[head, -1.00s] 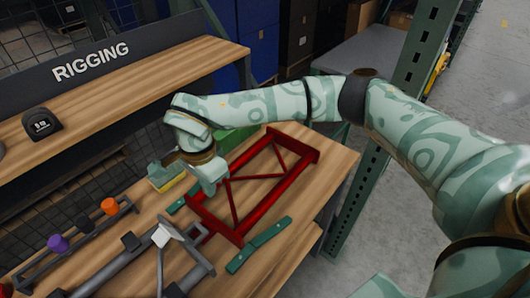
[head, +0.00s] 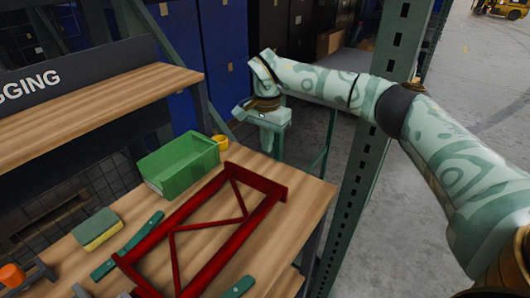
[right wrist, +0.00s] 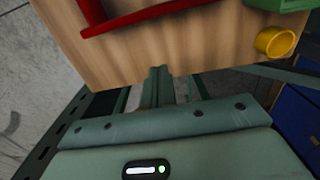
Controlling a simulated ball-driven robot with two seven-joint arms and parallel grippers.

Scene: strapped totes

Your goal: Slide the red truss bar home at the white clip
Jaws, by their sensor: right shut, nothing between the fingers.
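The red truss bar (head: 172,259), a flat frame with diagonal braces, lies on the wooden bench between two teal strips (head: 127,246) (head: 238,288). Its near end runs toward the bottom edge of the head view. Part of it shows at the top of the right wrist view (right wrist: 150,20). My right gripper (head: 268,138) is beyond the bench's far right end, apart from the bar. Its fingers are shut and empty, seen also in the right wrist view (right wrist: 158,78). The white clip cannot be made out now. My left gripper is not in view.
A green bin (head: 180,165), a yellow cup (head: 220,142) and a green-and-yellow sponge (head: 97,229) stand on the bench's back side. A raised wooden shelf (head: 110,103) runs behind. A green upright post (head: 370,185) stands right of the bench. An orange knob (head: 12,275) is at lower left.

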